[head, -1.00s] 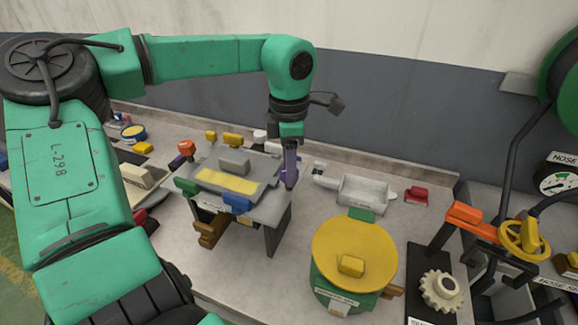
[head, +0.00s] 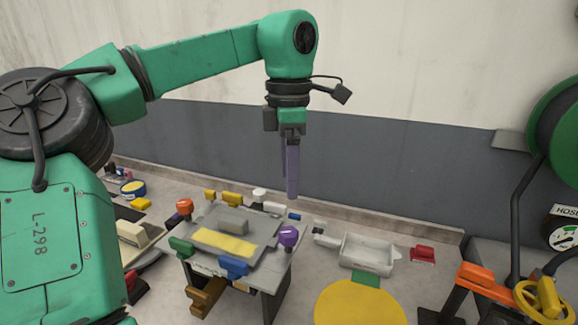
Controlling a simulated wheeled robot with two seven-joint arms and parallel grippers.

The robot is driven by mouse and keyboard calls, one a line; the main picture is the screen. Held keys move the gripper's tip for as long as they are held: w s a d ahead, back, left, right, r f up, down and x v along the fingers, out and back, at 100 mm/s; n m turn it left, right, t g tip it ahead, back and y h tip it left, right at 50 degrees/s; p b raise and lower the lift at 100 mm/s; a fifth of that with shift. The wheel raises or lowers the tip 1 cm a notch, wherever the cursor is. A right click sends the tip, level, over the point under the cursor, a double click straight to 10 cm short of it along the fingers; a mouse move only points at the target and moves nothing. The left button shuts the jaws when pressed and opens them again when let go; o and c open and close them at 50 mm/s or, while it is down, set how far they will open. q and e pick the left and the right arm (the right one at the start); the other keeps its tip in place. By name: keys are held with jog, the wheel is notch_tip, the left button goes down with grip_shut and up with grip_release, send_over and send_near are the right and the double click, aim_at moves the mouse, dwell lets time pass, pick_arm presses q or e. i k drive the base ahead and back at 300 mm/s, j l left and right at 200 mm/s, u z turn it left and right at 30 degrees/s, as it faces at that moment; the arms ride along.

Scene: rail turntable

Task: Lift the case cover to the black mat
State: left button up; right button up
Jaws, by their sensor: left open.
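The case cover (head: 212,223), a grey plate with a raised grey block and a yellow patch, lies on a raised grey stand (head: 270,272). Coloured knobs or clamps surround it, including orange (head: 184,206), green (head: 180,246), blue (head: 234,266) and purple (head: 288,236). My left gripper (head: 292,194) is open and empty, pointing down above the purple knob and apart from it. My right gripper is out of view.
A pale tray (head: 368,254) and a red block (head: 422,254) lie right of the stand. A yellow round turntable (head: 360,305) is at the bottom. An orange-handled fixture (head: 475,274) and a yellow wheel (head: 540,300) stand at right. The wall is behind.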

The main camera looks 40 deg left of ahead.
aim_at(242, 236)
jog(key=k, duration=1.5)
